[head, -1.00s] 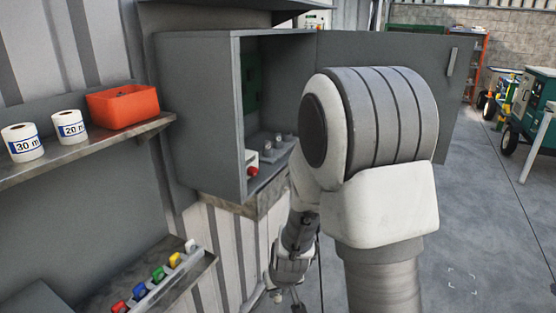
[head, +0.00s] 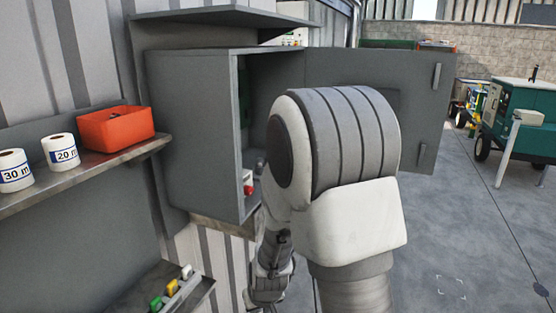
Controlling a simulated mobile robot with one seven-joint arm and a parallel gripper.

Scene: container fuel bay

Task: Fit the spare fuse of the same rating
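A grey wall cabinet (head: 196,128) stands open in the middle left, its door (head: 415,110) swung out to the right. Inside it I see a white unit with a red knob (head: 248,183) and a small grey part beside it; my arm hides the rest. I cannot tell whether any is a fuse. My gripper (head: 268,291) hangs low, below and in front of the cabinet; its fingers are not clear at the frame's bottom edge.
A shelf (head: 60,188) at left carries an orange bin (head: 115,129) and two label rolls marked 30 m (head: 14,171) and 20 m (head: 61,151). A green wheeled machine (head: 512,115) stands at far right. The grey floor (head: 455,225) at right is clear.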

